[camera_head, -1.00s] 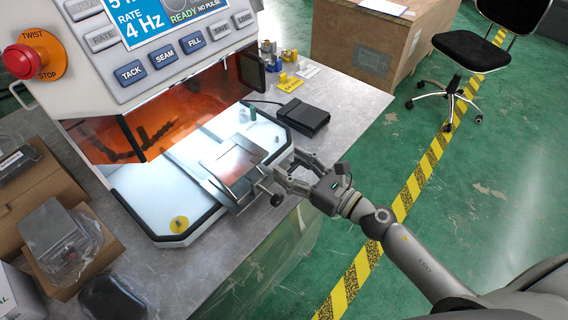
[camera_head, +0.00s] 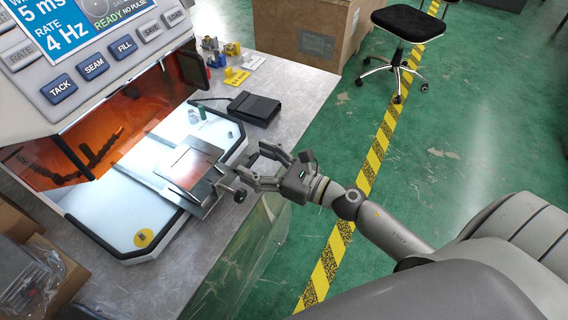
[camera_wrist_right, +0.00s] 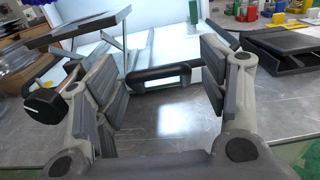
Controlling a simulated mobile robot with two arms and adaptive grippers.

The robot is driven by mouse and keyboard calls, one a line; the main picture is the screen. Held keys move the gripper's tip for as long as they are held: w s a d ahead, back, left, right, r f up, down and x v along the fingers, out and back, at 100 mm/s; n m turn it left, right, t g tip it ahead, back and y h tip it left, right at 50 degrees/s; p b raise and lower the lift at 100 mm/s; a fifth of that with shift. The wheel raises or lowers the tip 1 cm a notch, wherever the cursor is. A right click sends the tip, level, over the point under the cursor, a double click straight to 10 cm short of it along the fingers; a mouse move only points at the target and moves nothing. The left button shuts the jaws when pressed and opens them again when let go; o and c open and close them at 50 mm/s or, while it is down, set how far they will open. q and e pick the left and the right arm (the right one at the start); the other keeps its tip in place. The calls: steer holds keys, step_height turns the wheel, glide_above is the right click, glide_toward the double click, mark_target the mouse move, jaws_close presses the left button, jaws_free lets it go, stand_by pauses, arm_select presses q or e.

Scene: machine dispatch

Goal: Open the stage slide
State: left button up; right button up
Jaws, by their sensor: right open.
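The stage slide (camera_head: 188,166) is a flat metal plate on rails at the front of the welding machine's lit white bed. A dark round knob (camera_head: 240,195) sticks out near its front corner. My right gripper (camera_head: 251,163) is just in front of the slide, over the table's front edge, with its fingers apart. In the right wrist view the open fingers (camera_wrist_right: 158,72) stand on either side of a black bar handle (camera_wrist_right: 165,76). The slide's plate (camera_wrist_right: 82,28) shows at upper left there, and the knob is by the left finger. My left gripper is out of view.
A black pedal (camera_head: 254,108) lies on the metal table (camera_head: 290,82) behind the gripper. Small coloured parts and a yellow card (camera_head: 237,77) are farther back. A wooden crate (camera_head: 300,30) and a chair (camera_head: 398,25) stand on the green floor.

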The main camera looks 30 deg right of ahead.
steer(key=v, duration=1)
steer(key=shift+s+d, duration=0.2)
steer(key=shift+d, duration=0.05)
steer(key=s+d+f+m+g+h, duration=0.1)
steer(key=s+d+f+m+h, duration=0.15)
steer(key=f+m, duration=0.75)
steer(key=s+d+f+m+g+h, duration=0.15)
steer(key=f+m+h, duration=0.4)
steer(key=f, duration=0.75)
steer(key=s+d+f+m+g+h, duration=0.1)
steer(key=d+f+m+g, duration=0.15)
steer(key=f+m, duration=0.85)
steer(key=s+a+f+m+g, duration=0.3)
steer(key=s+f+m, duration=0.4)
steer(key=s+f, duration=0.3)
steer(key=s+a+f+m+g, duration=0.2)
steer(key=s+f+m+g, duration=0.4)
steer(key=s+f, duration=0.4)
steer(key=s, duration=0.6)
steer(key=shift+s+a+m+h, duration=0.3)
steer(key=shift+a+m+h, duration=0.05)
steer(key=shift+a+h, duration=0.05)
